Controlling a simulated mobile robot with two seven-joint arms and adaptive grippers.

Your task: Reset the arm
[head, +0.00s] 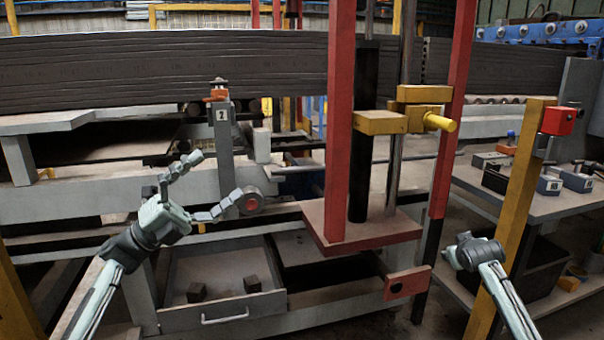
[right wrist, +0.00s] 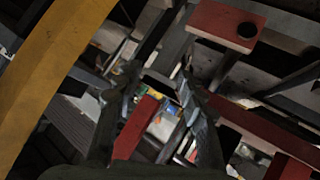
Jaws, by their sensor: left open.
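My left gripper (head: 222,174) is open and empty in the head view, its two segmented fingers spread wide. It is in front of the grey frame, near the upright post marked 2 (head: 223,128). My right arm (head: 500,290) comes in at the lower right of the head view, with its wrist (head: 472,252) near the yellow post; its fingers are hidden there. In the right wrist view, the fingers of my right gripper (right wrist: 158,68) stand apart with nothing held between them.
A red-framed press (head: 338,120) with a red base plate stands between my arms. An open grey drawer (head: 222,312) holds small dark blocks. A yellow post (head: 522,190) with a red box (head: 559,121) stands beside my right arm. A side table (head: 545,205) bears several small boxes.

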